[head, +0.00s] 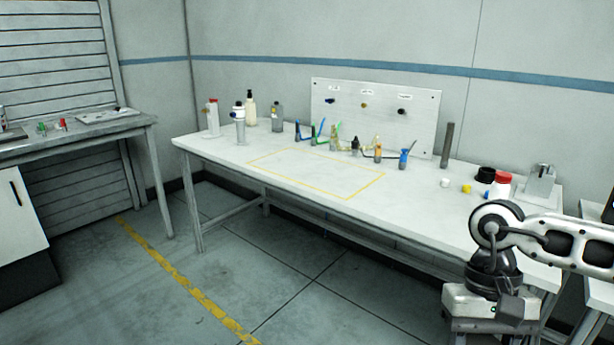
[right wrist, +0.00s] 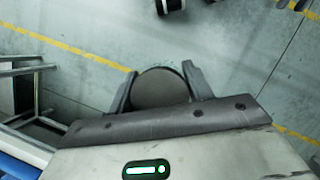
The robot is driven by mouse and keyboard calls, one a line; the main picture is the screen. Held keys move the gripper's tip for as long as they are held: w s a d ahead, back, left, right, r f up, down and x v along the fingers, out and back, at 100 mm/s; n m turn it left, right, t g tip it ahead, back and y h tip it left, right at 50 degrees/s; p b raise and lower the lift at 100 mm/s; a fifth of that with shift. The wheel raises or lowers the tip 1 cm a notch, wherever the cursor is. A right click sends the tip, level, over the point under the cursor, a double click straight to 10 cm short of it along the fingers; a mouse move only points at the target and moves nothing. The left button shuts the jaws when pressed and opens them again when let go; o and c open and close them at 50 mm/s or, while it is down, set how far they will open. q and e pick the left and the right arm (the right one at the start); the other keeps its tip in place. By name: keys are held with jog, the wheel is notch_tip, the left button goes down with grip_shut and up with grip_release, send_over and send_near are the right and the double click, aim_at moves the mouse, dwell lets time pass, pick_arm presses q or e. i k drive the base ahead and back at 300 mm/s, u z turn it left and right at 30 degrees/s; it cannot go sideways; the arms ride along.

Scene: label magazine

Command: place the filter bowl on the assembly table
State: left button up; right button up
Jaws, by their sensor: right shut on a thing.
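The assembly table (head: 240,163) is the long white table in the head view, with an empty yellow outlined rectangle on its top. My right gripper (right wrist: 160,82) is shut on a dark round thing, which I take to be the filter bowl (right wrist: 160,88). In the right wrist view it sits between the two fingers, with floor behind it. Its far side and depth are hidden. In the head view my right arm hangs at the table's right front, and the bowl cannot be made out there. My left gripper is not in view.
Bottles (head: 250,112) stand at the table's back left. Several small coloured items stand behind the outline, before an upright white board (head: 375,115). A dark post (head: 447,145), a red-capped jar (head: 501,184) and a metal block (head: 540,183) stand at the right. A side bench (head: 85,135) is far left.

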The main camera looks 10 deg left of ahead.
aim_at(293, 162)
jog(key=u, duration=0.85)
jog(key=i, duration=1)
jog(key=u, duration=0.75)
jog(key=i, duration=1.45)
jog(key=z, duration=0.7)
